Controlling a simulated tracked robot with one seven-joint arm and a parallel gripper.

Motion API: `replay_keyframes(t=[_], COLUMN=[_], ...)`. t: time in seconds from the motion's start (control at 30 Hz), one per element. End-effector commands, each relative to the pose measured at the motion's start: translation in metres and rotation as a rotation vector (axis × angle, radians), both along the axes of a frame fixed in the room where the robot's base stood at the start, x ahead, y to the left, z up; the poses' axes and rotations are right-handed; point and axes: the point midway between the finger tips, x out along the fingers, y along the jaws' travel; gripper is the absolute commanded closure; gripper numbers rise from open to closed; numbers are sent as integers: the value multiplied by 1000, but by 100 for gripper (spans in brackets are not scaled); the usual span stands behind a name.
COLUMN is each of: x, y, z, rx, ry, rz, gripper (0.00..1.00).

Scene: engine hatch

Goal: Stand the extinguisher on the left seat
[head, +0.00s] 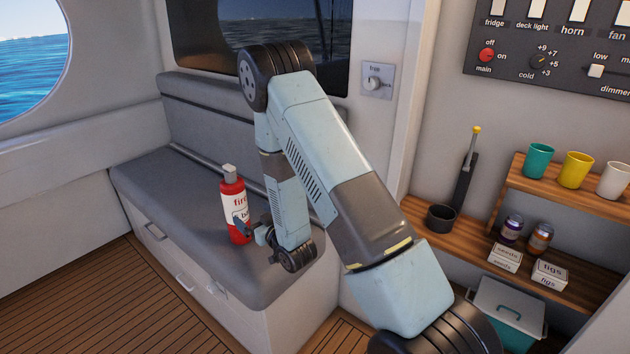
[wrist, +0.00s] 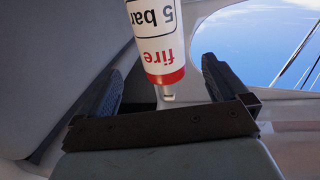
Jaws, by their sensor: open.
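The extinguisher (head: 235,205) is a red bottle with a white label and a grey top. It stands upright on the grey cushion of the left seat (head: 165,190), near the cushion's front edge. My gripper (head: 248,230) is low beside its right side, just above the cushion. In the wrist view the extinguisher (wrist: 157,35) appears upside down, between the lines of my two open fingers, with gaps on both sides. Its far end is cut off by the picture's top edge. I cannot tell how deep it sits between the fingers.
The seat back (head: 215,115) runs behind the cushion, below a dark window. A wooden shelf (head: 575,190) with cups, jars and boxes stands at the right. A teal box (head: 505,310) is below it. The cushion left of the extinguisher is clear.

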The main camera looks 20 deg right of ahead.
Motion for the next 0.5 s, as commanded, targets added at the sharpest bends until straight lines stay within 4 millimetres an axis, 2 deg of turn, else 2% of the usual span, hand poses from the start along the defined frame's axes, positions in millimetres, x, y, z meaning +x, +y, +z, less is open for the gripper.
replay_keyframes(t=[0.17, 0.3, 0.5], x=[10, 21, 27], y=[-6, -18, -39], z=[21, 52, 96], rx=[-21, -57, -104], ry=[28, 85, 180], rz=[-22, -56, -108], gripper=[0, 0, 0])
